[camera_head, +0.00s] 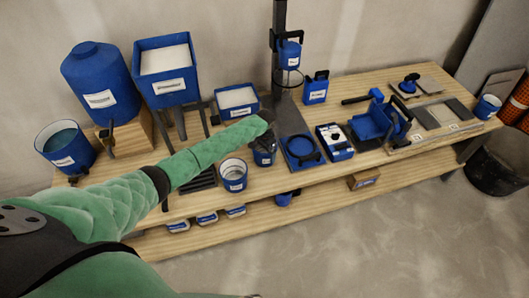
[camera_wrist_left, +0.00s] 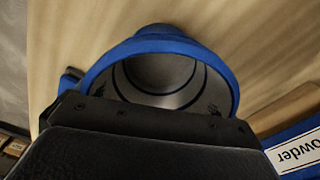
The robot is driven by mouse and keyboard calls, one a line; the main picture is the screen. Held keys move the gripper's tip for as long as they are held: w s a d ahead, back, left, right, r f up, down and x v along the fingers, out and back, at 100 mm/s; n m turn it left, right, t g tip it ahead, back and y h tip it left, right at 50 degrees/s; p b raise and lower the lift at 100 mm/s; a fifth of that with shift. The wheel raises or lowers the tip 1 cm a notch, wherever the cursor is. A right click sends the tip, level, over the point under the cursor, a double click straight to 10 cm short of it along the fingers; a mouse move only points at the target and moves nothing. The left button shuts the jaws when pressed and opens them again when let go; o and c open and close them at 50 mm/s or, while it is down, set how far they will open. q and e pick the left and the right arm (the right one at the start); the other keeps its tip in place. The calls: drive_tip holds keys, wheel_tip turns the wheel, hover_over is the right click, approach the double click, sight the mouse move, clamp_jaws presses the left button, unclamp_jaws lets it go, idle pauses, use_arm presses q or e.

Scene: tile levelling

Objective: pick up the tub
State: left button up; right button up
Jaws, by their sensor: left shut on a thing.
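The tub (camera_head: 264,158) is a small blue vessel on the workbench, mostly covered from above by my left gripper (camera_head: 265,142). My left gripper is shut on it. In the left wrist view the tub's blue rim (camera_wrist_left: 226,72) and its grey, ringed inside show just beyond the dark gripper body, and the inside looks empty. The fingertips are hidden there. I cannot tell whether the tub touches the bench top. My right gripper is not in view.
The wooden bench (camera_head: 440,165) is crowded. A blue-white pot (camera_head: 233,184) stands left of the tub, a round blue-rimmed piece (camera_head: 302,163) to its right, and a stand column (camera_head: 279,60) behind. A box of white powder (camera_head: 237,112) sits behind left.

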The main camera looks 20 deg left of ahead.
use_arm(q)
drive_tip(key=shift+r, duration=0.15)
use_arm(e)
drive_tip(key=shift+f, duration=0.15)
use_arm(q)
drive_tip(key=shift+r+b, duration=0.25)
drive_tip(key=shift+b, duration=0.05)
drive_tip(key=r+b, duration=0.2)
drive_tip(key=r, duration=0.1)
drive_tip(key=shift+d+r, duration=0.15)
drive_tip(key=shift+d, duration=0.25)
drive_tip(key=s+d+r+n+b, duration=0.4)
drive_tip(key=s+d+r+n, duration=0.15)
drive_tip(key=d+r, duration=0.7)
drive_tip(key=s+a+r, duration=0.5)
drive_tip(key=s+r, duration=0.5)
drive_tip(key=s, duration=0.1)
drive_tip(key=s+a+f+n, duration=0.1)
drive_tip(key=s+a, duration=0.1)
drive_tip(key=a, duration=0.3)
drive_tip(key=shift+s+a+f, duration=0.3)
drive_tip(key=shift+s+f, duration=0.05)
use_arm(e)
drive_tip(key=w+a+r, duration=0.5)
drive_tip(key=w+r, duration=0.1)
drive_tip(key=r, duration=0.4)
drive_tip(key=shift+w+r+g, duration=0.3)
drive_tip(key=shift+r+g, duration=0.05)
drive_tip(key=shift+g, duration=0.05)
